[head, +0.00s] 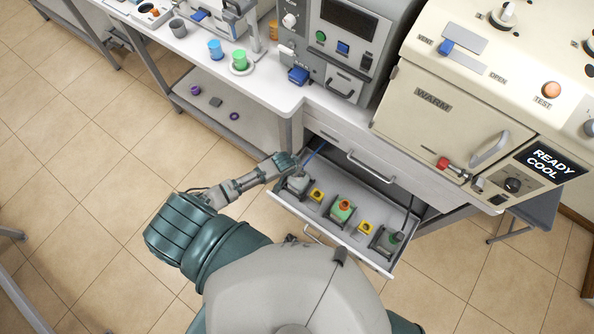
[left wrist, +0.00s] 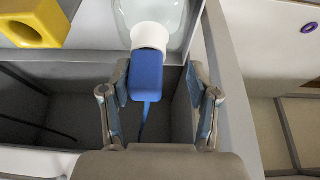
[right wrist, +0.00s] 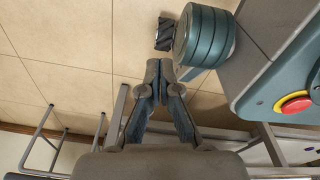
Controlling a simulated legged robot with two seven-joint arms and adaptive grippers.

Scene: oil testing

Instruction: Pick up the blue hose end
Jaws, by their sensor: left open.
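The blue hose end (left wrist: 147,76) is a blue block against the white neck (left wrist: 150,37) of a clear bottle in the left wrist view. A thin blue hose runs from it down into the drawer, and also shows in the head view (head: 314,153). My left gripper (left wrist: 159,82) is open, with its fingers on either side of the blue end; a gap shows on the right, and contact on the left is unclear. In the head view my left gripper (head: 286,164) is over the drawer's left end. My right gripper (right wrist: 160,69) has its fingertips together, empty, over the floor.
The open drawer (head: 382,266) holds several bottles and yellow blocks (left wrist: 35,20) in a row. Its side wall (left wrist: 232,100) is close to the left gripper's right finger. A grey machine (head: 345,45) and a cream machine (head: 440,110) stand behind. Tiled floor is open at left.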

